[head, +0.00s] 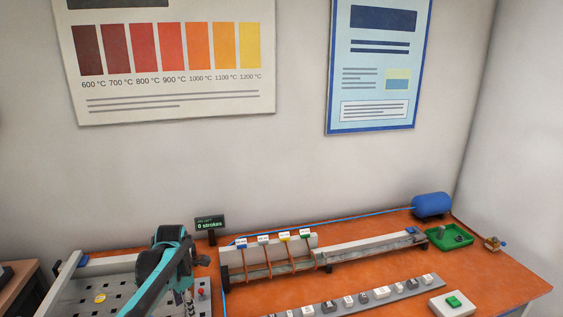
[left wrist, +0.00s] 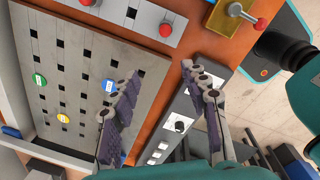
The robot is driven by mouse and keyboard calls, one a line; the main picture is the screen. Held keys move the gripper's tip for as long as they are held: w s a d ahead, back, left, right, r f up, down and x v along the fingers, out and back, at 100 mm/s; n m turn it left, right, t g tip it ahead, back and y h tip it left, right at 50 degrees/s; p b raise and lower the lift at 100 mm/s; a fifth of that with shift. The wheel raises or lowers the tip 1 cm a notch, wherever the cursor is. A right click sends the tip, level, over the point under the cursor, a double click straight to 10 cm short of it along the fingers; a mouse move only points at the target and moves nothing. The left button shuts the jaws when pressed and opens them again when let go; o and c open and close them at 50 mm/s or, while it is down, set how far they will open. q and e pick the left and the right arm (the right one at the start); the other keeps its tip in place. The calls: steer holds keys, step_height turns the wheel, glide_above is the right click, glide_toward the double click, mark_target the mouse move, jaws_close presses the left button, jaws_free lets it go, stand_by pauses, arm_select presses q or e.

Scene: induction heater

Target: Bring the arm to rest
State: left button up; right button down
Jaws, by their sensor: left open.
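My left arm comes in at the lower left of the head view, with its teal and black links folded over the perforated grey plate (head: 125,283). My left gripper shows in the left wrist view (left wrist: 162,70) with its two dark fingers spread apart and nothing between them. The fingers lie over the strip of orange table (left wrist: 153,86) between the perforated plate and a grey-black box with a knob (left wrist: 180,108). I cannot tell the height above them. My right gripper is in neither view.
The plate carries green (left wrist: 39,79), blue (left wrist: 109,86) and yellow (left wrist: 63,118) discs. Red-knobbed levers (left wrist: 166,30) stand near the fingers. In the head view, a slotted rack (head: 285,268), a grey button strip (head: 315,310), a green tray (head: 440,236) and a blue tank (head: 431,204) stand rightward.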

arm_select(q)
steer(key=s+d+r+m+t, duration=0.2)
steer(key=s+d+r+m, duration=0.1)
steer(key=s+m, duration=0.35)
steer(key=s+d+r+m+t, duration=0.1)
steer(key=s+d+r+m, duration=0.2)
steer(key=s+m, duration=0.35)
steer(key=s+d+f+m+t, duration=0.1)
steer(key=s+d+m, duration=0.1)
steer(key=s+m, duration=0.3)
steer(key=s+d+f+m+t, duration=0.1)
steer(key=s+d+m+t, duration=0.1)
steer(key=s+m, duration=0.3)
steer(key=m, duration=0.4)
steer(key=shift+s+f+m+t+h, duration=0.25)
steer(key=shift+f+m+t+h, duration=0.05)
steer(key=shift+f, duration=0.1)
